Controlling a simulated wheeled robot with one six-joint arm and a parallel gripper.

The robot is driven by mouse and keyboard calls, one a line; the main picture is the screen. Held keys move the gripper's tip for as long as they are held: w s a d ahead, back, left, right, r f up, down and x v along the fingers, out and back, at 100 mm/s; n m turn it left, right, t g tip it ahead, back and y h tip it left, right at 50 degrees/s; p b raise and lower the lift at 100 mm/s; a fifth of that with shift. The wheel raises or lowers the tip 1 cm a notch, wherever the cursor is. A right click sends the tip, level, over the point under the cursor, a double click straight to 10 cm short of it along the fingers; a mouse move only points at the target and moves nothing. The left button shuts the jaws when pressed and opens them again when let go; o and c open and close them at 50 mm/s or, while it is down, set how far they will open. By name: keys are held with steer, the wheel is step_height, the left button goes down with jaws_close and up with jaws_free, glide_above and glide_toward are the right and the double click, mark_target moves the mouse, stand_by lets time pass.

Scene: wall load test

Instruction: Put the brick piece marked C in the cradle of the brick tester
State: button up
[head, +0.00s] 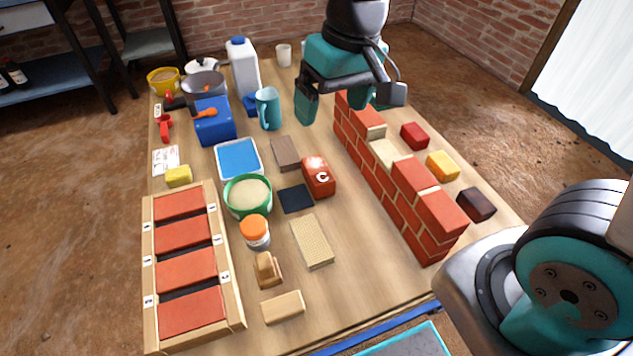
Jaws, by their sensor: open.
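The brick piece marked C (318,177) is a small red block with a white letter C. It lies on the middle of the table, beside a dark square pad (296,198) and left of the model brick wall. My gripper (342,108) is open and empty, above the table near the far end of the wall and beyond the piece. A blue box-like device (213,121) with an orange part on top stands at the far left; I cannot tell surely whether it is the brick tester. No cradle can be made out clearly.
The model wall (397,178) stands right of the piece. A wooden rack (152,250) of red bricks lies at the left front. A green bowl (247,197), orange-lidded jar (255,232), teal mug (268,108) and blue tray (238,158) crowd the middle. Small blocks lie right of the wall.

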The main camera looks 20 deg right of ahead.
steer(key=w+d+f+m+h+b, duration=0.2)
steer(key=w+f, duration=0.6)
steer(key=b, duration=0.3)
glide_above(318, 168)
steer(key=shift+m, duration=0.3)
steer(key=f, duration=0.7)
steer(key=s+f, duration=0.1)
steer(key=f, duration=0.3)
steer(key=shift+d, duration=0.25)
steer(key=shift+w+a+f+b, duration=0.15)
steer(key=shift+f+b, duration=0.1)
steer(key=shift+f, duration=0.75)
steer(key=shift+w+a+f+b, duration=0.1)
steer(key=shift+w+f+b, duration=0.15)
steer(key=shift+f, duration=0.75)
steer(key=shift+w+a+f+b, duration=0.1)
steer(key=shift+f+b, duration=0.15)
steer(key=shift+f, duration=0.75)
steer(key=c, duration=1.4)
steer(key=shift+c, duration=0.2)
steer(key=shift+r, duration=0.15)
step_height(318, 168, up, 20)
steer(key=p, duration=0.4)
steer(key=shift+p, duration=0.35)
